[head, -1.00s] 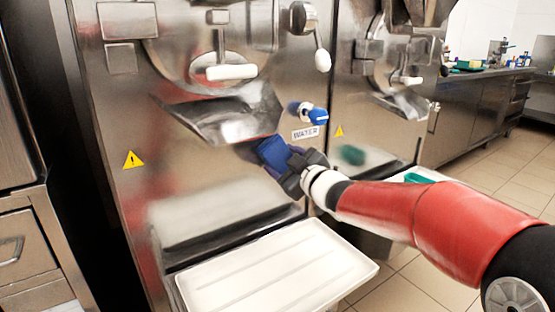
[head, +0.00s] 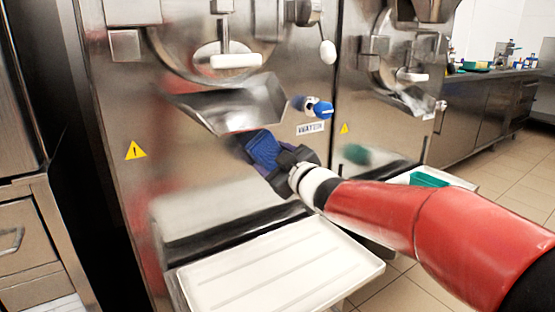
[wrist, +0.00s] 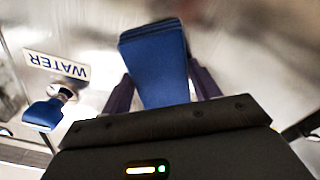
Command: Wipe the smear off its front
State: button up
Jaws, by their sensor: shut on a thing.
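My gripper (head: 268,158) is shut on a blue cloth or pad (head: 262,148), held against or close to the steel front of the nearer batch freezer (head: 130,190), just below its spout chute (head: 235,108). In the wrist view the blue pad (wrist: 158,70) sits between the dark fingers and faces the blurred steel front. Whether it touches the steel I cannot tell. No smear stands out clearly; reddish patches on the panel look like reflections, and the pad and gripper hide part of the front.
A blue-handled water tap (head: 320,107) and WATER label (head: 310,128) are close to the right of my gripper. A white tray (head: 280,270) juts out below. A second freezer (head: 350,100) stands to the right, with a green item (head: 428,180) on its tray. A steel drawer cabinet (head: 30,230) stands left.

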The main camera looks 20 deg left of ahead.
jog(key=shift+s+d, duration=0.1)
jog(key=shift+s, duration=0.6)
jog(key=shift+w+d+p+v, duration=0.1)
jog(key=shift+w+p+v, duration=0.1)
jog(key=shift+v, duration=0.95)
jog(key=shift+w+d+p+v, duration=0.1)
jog(key=shift+p+v, duration=0.1)
jog(key=shift+v, duration=0.95)
jog(key=v, duration=0.3)
jog(key=shift+p, duration=0.3)
jog(key=shift+s+d, duration=0.1)
